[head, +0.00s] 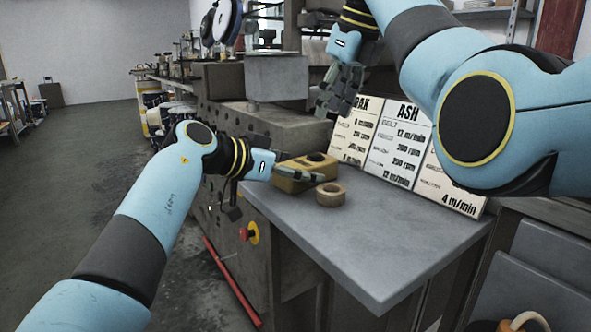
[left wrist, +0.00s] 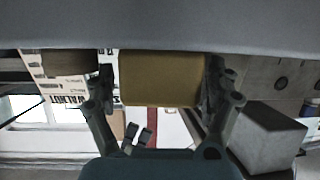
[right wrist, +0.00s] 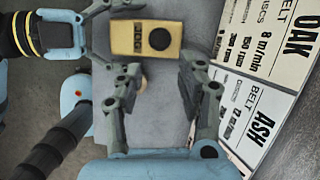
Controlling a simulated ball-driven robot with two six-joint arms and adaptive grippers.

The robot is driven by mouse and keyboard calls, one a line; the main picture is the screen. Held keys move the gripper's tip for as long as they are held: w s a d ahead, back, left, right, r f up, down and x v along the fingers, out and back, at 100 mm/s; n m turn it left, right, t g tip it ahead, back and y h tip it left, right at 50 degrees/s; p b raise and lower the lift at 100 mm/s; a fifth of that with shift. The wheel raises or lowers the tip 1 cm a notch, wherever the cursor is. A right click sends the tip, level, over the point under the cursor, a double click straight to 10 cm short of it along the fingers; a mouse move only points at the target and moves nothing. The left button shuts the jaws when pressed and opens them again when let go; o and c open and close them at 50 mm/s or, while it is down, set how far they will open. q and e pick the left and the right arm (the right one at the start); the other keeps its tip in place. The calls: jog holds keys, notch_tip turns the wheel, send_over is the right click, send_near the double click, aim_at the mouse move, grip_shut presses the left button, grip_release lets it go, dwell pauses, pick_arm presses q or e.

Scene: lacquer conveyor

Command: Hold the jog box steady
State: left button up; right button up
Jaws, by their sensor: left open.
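The jog box (head: 312,160) is a small yellow box with a round black dial on its top. It lies on the grey table beside the machine, and its dial shows in the right wrist view (right wrist: 146,38). My left gripper (head: 290,160) is open around the box. In the left wrist view the yellow side of the box (left wrist: 160,80) fills the gap between the fingers; I cannot tell whether they touch it. My right gripper (head: 338,92) is raised above the table behind the box, its fingers apart and empty in the right wrist view (right wrist: 160,70).
A tan tape roll (head: 331,194) lies close to the jog box on the near side. Sign boards (head: 396,145) lean along the table's back edge. A red stop button (head: 245,234) sits on the machine's front. The table's front right (head: 385,250) is clear.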

pick_arm(q)
jog(key=c, duration=1.4)
pick_arm(e)
grip_shut()
dwell(0.5)
